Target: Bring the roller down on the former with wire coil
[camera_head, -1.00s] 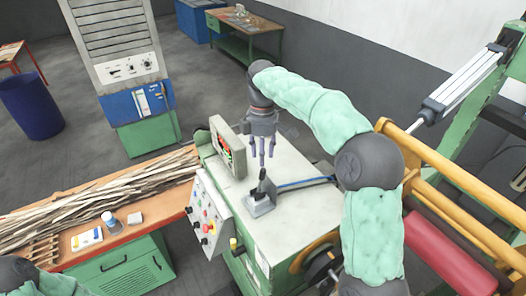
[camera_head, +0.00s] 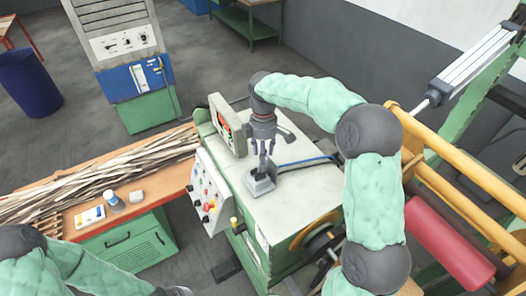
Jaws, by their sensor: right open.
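My right gripper (camera_head: 263,147) is open, with its fingers pointing down around the top of a small black lever on a grey base (camera_head: 259,184). The lever stands on top of the green and white machine cabinet (camera_head: 300,206); the fingers hide most of it, and I cannot tell if they touch it. A red roller (camera_head: 447,243) lies at the right, beside a yellow frame (camera_head: 462,170). The former with the wire coil is not clearly visible; my right arm covers part of that area.
A control panel (camera_head: 208,192) with knobs and a red button faces left on the cabinet. An orange bench (camera_head: 150,187) with wooden strips is at the left.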

